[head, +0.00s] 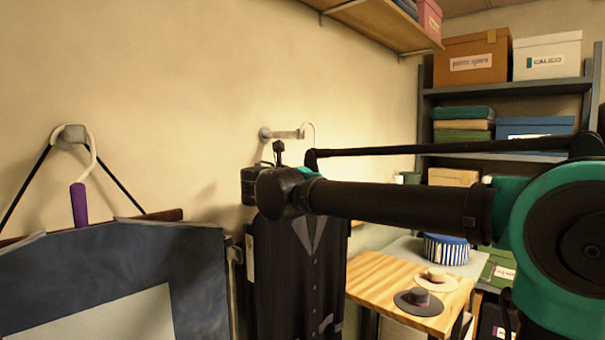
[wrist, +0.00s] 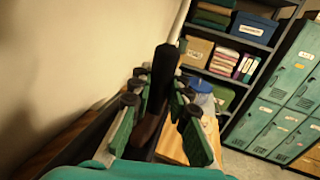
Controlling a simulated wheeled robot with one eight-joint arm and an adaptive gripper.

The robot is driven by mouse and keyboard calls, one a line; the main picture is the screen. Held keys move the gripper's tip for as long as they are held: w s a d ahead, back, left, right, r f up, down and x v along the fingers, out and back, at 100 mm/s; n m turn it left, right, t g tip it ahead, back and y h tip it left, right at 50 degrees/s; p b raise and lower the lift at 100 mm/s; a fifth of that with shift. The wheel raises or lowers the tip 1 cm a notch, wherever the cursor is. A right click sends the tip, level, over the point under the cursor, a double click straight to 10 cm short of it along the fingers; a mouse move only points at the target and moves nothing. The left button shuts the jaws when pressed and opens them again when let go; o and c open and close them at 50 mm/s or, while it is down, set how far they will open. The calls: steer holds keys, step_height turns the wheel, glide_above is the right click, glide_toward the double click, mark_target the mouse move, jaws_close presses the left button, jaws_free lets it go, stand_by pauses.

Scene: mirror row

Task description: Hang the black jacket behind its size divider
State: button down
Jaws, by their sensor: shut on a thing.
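The black jacket (head: 305,275) hangs upright below my arm in the head view, its grey lapels and button front showing. In the wrist view my gripper (wrist: 162,88) is shut on the dark sleeve (wrist: 163,68) of a hanger, with a pale hook stem (wrist: 181,20) rising above it. In the head view, a thin pale hook (head: 313,129) shows at the outer end of a wall peg (head: 285,134); I cannot tell whether it rests on the peg. My arm covers the jacket's shoulders and the gripper's fingers there.
A wooden table (head: 385,275) with two hats stands right of the jacket. Shelves (head: 510,88) with boxes stand behind. Green lockers (wrist: 290,95) show in the wrist view.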

steer(key=s+d, duration=1.4)
steer(key=d, duration=0.4)
stand_by(1.6)
steer(key=shift+w+a, duration=0.1)
stand_by(0.3)
